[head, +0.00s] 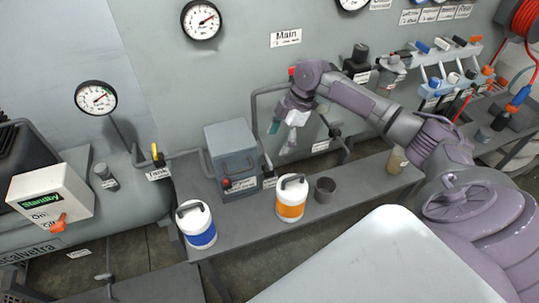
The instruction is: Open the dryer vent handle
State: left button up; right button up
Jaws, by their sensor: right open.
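The dryer looks to be the grey box (232,150) on the bench, with a small label (241,184) at its lower front that is too small to read surely. A small red part (227,182) sits at the box's lower front and may be the vent handle; I cannot tell its position. My right gripper (281,136) is open and empty, pointing down to the right of the box and apart from the red part. My left gripper is not in view.
A blue-banded canister (196,224), an orange-banded canister (291,198) and a grey cup (325,190) stand on the bench (255,212). Pipes run behind my right gripper. A yellow-handled valve (156,153) is at left. A white panel (385,265) fills the lower right.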

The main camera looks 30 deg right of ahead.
aim_at(269, 160)
jog(key=x, duration=0.4)
jog(key=shift+w+d, duration=0.1)
jog(key=shift+w, duration=0.05)
jog(key=x, duration=0.3)
jog(key=shift+p, duration=0.4)
jog(key=shift+f, duration=0.4)
jog(key=shift+c, duration=1.7)
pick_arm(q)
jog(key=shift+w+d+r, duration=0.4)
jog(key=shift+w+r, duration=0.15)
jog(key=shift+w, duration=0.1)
pick_arm(e)
jog(key=c, duration=0.8)
